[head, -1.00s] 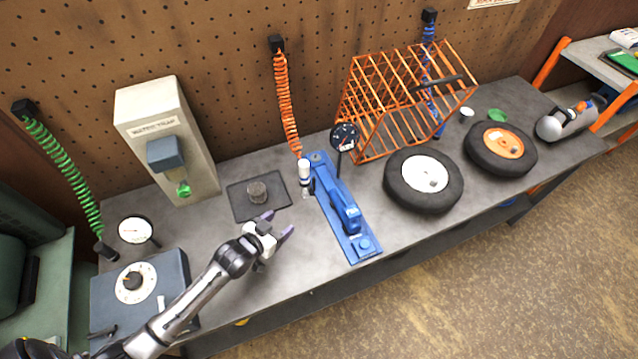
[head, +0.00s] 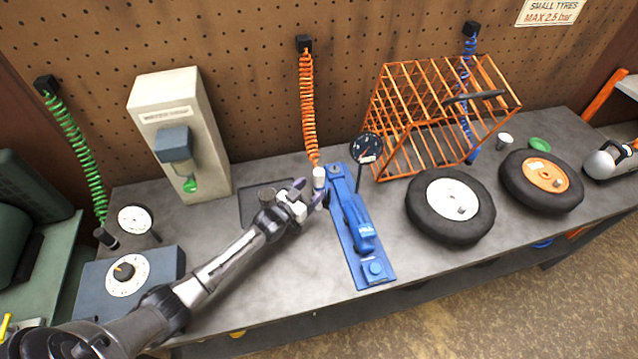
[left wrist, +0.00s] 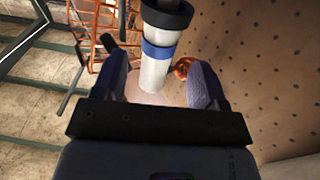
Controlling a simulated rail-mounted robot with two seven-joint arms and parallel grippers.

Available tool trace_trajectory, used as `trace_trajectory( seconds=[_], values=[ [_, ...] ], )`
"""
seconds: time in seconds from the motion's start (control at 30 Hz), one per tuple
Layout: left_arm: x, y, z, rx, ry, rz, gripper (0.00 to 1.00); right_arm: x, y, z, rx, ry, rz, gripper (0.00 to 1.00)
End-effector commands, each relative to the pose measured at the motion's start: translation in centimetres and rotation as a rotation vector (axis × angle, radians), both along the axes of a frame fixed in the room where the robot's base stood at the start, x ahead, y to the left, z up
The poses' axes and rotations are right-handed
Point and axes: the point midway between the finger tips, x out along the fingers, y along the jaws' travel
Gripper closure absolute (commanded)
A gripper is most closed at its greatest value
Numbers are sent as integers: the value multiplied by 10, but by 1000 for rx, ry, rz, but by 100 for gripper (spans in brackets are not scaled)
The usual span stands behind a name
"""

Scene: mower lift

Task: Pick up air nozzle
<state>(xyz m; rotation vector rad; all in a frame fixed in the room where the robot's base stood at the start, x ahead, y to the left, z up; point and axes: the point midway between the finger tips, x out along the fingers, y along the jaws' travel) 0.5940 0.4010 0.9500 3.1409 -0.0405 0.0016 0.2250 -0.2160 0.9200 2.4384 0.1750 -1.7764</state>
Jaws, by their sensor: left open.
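The air nozzle (head: 319,178) is a white cylinder hanging at the lower end of the orange coiled hose (head: 308,95), beside the blue foot-pump-like device (head: 357,225). In the left wrist view the nozzle (left wrist: 157,65) is large, white with a blue band and a dark end, and lies in line with the gap between my fingers. My left gripper (head: 309,192) is open and reaches the nozzle from the left, with its fingertips close beside it. I cannot tell whether they touch it. The nozzle's lower part is partly hidden by the fingers in the head view. My right gripper is not in view.
An orange wire cage (head: 425,120) and a black tyre (head: 450,205) stand to the right. A dark mat (head: 250,207) lies under my left wrist. A beige water-trap unit (head: 180,130) stands behind my forearm. The bench front by the blue device is clear.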

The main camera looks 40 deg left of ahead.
Motion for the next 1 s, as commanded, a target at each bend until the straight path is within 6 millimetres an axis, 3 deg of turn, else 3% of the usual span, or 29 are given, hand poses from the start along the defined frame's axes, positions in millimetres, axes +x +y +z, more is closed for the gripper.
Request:
trace_trajectory(
  seconds=[0.27,0.6,1.0],
  values=[
    [14,-1,0,0,0,0,34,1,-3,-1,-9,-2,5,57],
    [53,-4,0,1,1,0,34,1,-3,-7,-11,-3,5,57],
    [59,-4,0,0,1,0,36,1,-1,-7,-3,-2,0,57]
  ],
)
